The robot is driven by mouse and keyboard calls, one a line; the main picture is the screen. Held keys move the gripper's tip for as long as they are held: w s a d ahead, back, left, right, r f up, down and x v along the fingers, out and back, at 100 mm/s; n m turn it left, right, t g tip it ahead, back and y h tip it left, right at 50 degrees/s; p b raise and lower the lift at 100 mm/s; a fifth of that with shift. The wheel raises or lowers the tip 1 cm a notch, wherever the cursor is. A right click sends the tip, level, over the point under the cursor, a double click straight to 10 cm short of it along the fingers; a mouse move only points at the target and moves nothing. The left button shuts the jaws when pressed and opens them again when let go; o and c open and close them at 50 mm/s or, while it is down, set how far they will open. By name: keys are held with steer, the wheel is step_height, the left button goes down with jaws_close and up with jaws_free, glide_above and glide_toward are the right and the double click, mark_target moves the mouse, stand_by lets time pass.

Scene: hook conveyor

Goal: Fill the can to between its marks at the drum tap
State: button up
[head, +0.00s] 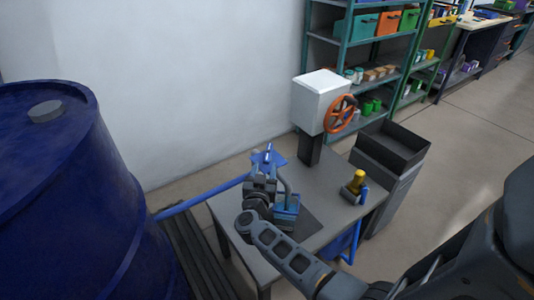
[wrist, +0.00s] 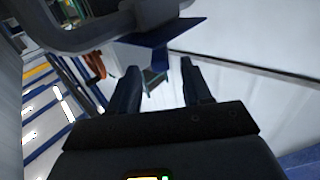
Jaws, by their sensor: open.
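The blue drum (head: 60,190) fills the left of the head view. A blue pipe (head: 205,195) runs from its side to the tap, whose flat blue handle (head: 268,157) is on top. The blue can (head: 287,208) with a grey handle stands below the tap on a dark mat; its marks and the liquid level cannot be made out. My gripper (head: 262,182) is open beside the tap. In the wrist view the open fingers (wrist: 160,82) point towards the blue tap handle (wrist: 152,38), with no clear contact.
A white box with an orange handwheel (head: 340,113) stands on the grey table (head: 322,180). A yellow-topped object (head: 356,182) sits at the table's right. A dark open bin (head: 395,145) stands beyond it, with shelves (head: 345,50) behind. My arm crosses the table's front.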

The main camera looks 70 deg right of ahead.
mark_target(268, 153)
steer(key=shift+b+x, duration=0.65)
steer(key=shift+x, duration=3.25)
steer(key=shift+c, duration=0.3)
jaws_close()
